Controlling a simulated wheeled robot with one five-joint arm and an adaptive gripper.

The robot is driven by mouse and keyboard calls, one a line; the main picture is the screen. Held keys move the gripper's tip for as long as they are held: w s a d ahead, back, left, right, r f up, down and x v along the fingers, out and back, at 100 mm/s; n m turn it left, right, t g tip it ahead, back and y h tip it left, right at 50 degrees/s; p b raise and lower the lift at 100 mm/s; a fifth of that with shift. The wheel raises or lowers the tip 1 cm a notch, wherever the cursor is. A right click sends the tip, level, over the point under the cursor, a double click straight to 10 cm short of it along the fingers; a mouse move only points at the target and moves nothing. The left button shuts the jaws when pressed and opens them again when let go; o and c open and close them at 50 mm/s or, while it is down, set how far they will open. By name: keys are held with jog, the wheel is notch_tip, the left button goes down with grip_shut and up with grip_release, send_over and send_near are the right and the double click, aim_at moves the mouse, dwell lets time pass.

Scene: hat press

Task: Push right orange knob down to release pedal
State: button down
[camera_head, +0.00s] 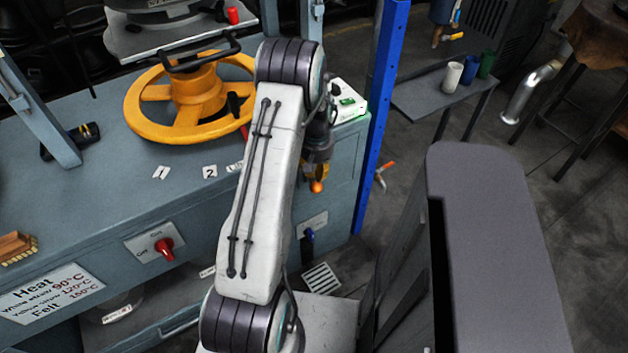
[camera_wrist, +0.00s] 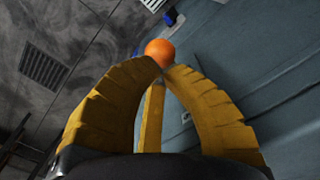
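The orange knob (camera_wrist: 163,52) is a round ball just beyond my fingertips in the wrist view. In the head view the knob (camera_head: 317,187) shows right below the end of my gripper (camera_head: 317,174), in front of the bench's right end. The gripper looks shut with nothing between the fingers. The tips overlap the knob's edge in the picture; whether they touch it I cannot tell. I cannot make out the pedal.
The blue-grey bench (camera_head: 100,215) carries a yellow handwheel (camera_head: 190,95) and a red switch (camera_head: 165,248). A blue post (camera_head: 383,100) stands just right of my gripper. A side table (camera_head: 425,100) with cups is further right. A floor grate (camera_head: 321,279) lies below.

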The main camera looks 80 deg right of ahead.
aim_at(316, 184)
jog(key=shift+f, duration=0.3)
jog(key=shift+f+b, duration=2.7)
jog(key=shift+f, duration=0.25)
jog(key=shift+r, duration=0.1)
jog(key=shift+r+p, duration=2.5)
jog(key=shift+r, duration=1.5)
